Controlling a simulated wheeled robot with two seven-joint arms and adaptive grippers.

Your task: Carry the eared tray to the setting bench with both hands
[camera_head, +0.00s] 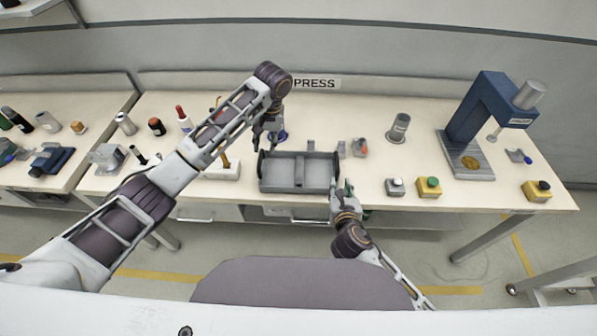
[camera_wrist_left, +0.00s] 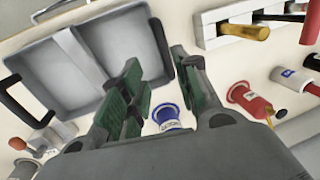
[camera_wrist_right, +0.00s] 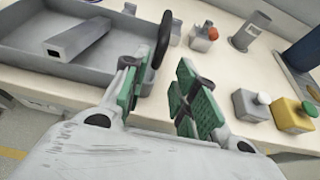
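The grey eared tray (camera_head: 275,184) stands on the bench marked PRESS (camera_head: 370,180). A grey bar or divider lies across its middle. It has a dark upright ear at each end. My left gripper (camera_head: 268,138) is open just above the left ear, which shows beyond its fingertips in the left wrist view (camera_wrist_left: 160,48). My right gripper (camera_head: 343,188) is open near the front right corner, with the right ear (camera_wrist_right: 163,38) just beyond its fingertips in the right wrist view. Neither gripper visibly holds the tray. I cannot tell which surface is the setting bench.
A blue press (camera_head: 480,115) stands at the right, with a green-button box (camera_head: 429,187) and a grey button box (camera_head: 395,187) nearer the tray. A blue spool (camera_wrist_left: 168,118) is close to my left gripper. Another bench with tools (camera_head: 60,110) adjoins at left.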

